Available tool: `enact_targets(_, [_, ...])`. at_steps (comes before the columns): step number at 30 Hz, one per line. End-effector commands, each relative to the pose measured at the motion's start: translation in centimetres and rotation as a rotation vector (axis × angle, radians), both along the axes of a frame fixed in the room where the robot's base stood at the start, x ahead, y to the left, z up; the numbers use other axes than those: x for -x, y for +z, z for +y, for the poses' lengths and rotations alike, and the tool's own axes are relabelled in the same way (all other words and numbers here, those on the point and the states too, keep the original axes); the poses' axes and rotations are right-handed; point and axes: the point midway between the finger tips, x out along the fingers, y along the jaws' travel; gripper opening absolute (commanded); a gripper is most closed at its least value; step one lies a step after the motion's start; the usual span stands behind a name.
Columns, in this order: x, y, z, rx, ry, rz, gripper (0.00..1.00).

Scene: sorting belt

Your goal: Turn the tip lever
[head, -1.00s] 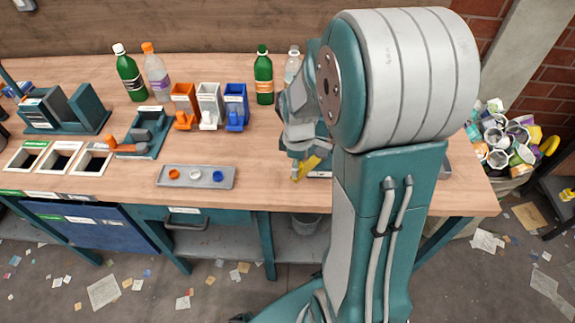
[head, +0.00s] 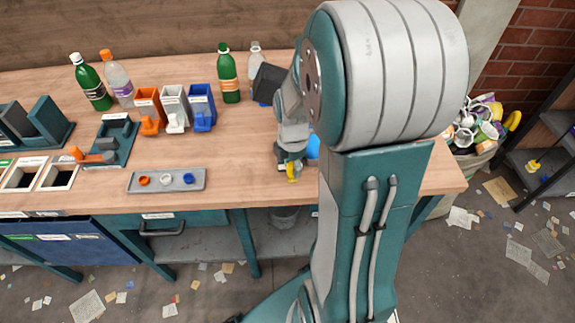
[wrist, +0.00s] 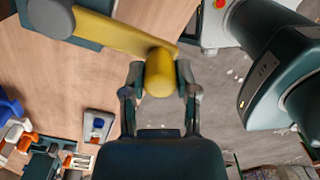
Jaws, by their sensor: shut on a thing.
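The tip lever (wrist: 125,37) is a yellow bar running from a grey round hub (wrist: 50,17) at the upper left of the wrist view to a yellow rounded end (wrist: 160,75). My gripper (wrist: 160,84) is shut on that end, one finger on each side of it. In the head view my gripper (head: 291,158) is low over the front right of the bench, with a small bit of the yellow lever (head: 292,173) showing below it. The lever's hub and mount are hidden behind my arm there.
The bench (head: 240,150) holds a grey tray (head: 140,181) with three coloured discs, three small bins (head: 174,105), and bottles (head: 228,75) at the back. A blue object (head: 313,147) shows partly beside my arm. A full waste bin (head: 475,150) stands at the right.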

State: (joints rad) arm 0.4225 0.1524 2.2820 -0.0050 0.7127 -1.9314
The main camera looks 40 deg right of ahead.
Motion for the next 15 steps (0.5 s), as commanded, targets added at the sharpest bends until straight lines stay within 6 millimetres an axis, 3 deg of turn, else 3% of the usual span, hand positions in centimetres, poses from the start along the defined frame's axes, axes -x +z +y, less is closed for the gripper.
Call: enact_targets(15, [0.34,0.03,-0.42,-0.002,0.052,0.003,0.0])
